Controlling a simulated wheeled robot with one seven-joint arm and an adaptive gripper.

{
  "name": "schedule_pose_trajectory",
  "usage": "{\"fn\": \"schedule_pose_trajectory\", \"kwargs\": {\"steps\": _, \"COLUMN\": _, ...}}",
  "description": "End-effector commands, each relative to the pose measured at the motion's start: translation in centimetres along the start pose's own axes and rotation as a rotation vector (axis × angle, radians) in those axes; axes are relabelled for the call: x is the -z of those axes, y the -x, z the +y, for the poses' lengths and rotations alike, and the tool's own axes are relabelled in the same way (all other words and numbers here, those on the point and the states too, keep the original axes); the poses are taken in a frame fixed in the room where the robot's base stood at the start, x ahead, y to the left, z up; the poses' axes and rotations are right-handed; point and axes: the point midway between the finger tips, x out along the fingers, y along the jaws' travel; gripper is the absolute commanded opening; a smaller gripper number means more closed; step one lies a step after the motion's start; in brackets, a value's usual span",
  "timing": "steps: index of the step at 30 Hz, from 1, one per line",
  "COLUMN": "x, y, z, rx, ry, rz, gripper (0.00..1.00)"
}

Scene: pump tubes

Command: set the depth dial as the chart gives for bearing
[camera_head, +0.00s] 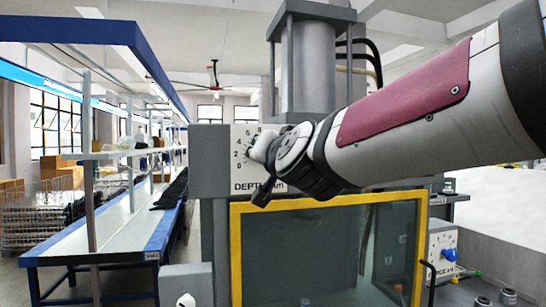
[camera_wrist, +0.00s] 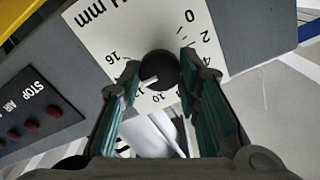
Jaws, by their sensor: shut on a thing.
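The depth dial is a round black knob (camera_wrist: 158,68) on a white scale plate (camera_wrist: 98,22) marked in mm, with 0, 2, 4 and 16 readable in the wrist view. A white pointer line on the knob points to the lower left there, past the 10 and short of the 16; the exact number is hidden. My gripper (camera_wrist: 160,65) is shut on the knob, one finger on each side. No chart is seen.
A yellow-framed clear guard (camera_head: 330,203) sits below the dial. A grey box with a blue knob (camera_head: 448,256) stands at right. A panel marked STOP and AIR with dark red buttons (camera_wrist: 32,126) lies near the gripper. A blue-edged workbench (camera_head: 115,232) runs along the left.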

Motion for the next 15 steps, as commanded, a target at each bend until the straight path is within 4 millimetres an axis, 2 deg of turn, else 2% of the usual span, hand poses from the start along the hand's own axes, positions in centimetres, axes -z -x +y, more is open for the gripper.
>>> {"fn": "schedule_pose_trajectory", "kwargs": {"steps": 15, "x": -0.06, "y": 0.00, "z": 0.03, "rx": -0.001, "ry": -0.031, "rz": -0.002, "gripper": 0.03}}
